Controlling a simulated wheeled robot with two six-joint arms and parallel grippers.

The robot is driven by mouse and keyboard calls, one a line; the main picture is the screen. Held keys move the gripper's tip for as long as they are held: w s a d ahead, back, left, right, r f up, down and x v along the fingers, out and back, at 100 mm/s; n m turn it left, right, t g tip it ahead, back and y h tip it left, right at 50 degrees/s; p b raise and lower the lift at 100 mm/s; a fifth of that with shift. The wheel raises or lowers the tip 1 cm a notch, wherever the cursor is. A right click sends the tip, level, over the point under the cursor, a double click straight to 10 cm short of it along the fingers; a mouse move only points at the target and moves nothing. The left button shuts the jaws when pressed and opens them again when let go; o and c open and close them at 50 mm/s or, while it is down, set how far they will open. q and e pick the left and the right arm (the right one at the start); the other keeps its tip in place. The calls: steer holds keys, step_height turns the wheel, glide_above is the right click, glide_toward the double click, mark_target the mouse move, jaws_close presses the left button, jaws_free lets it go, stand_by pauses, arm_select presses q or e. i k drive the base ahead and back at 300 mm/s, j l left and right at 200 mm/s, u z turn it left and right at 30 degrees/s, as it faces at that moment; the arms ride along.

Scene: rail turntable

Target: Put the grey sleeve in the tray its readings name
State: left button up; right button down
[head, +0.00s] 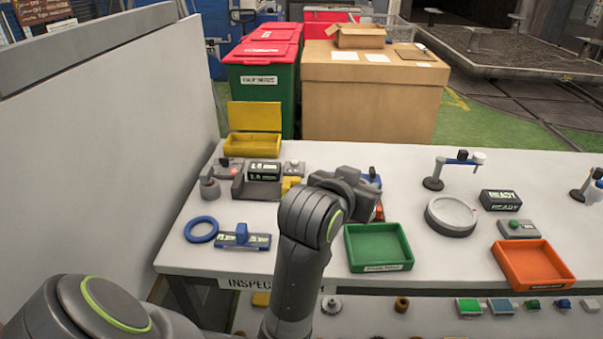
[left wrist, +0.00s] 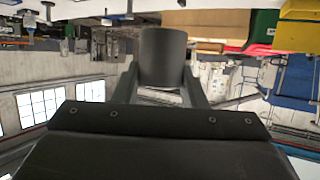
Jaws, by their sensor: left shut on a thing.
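The grey sleeve (left wrist: 163,58) is a dark, short cylinder between the two fingers of my left gripper (left wrist: 160,85) in the left wrist view. In the head view my left gripper (head: 362,192) is over the table behind the green tray, and I cannot make out the sleeve there. Three trays show: green (head: 378,266), orange (head: 533,284) and yellow (head: 253,152). The green tray's label is too small to read. A dark display (head: 264,171) at the left shows two lines of digits, perhaps 1.8. Another display (head: 501,197) reads READY. My right gripper is not in view.
A round grey turntable (head: 451,216) stands right of the green tray, with a small post arm (head: 436,170) behind it. A blue ring (head: 201,229) and a blue gauge (head: 241,237) lie at front left.

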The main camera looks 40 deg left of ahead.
mark_target(376, 250)
steer(key=i+u, duration=0.1)
steer(key=u, duration=1.45)
steer(key=l, duration=0.65)
steer(key=k+l+u, duration=0.1)
steer(key=l, duration=0.55)
steer(key=k+l, duration=0.15)
steer(key=l, duration=1.2)
steer(key=k+u, duration=0.05)
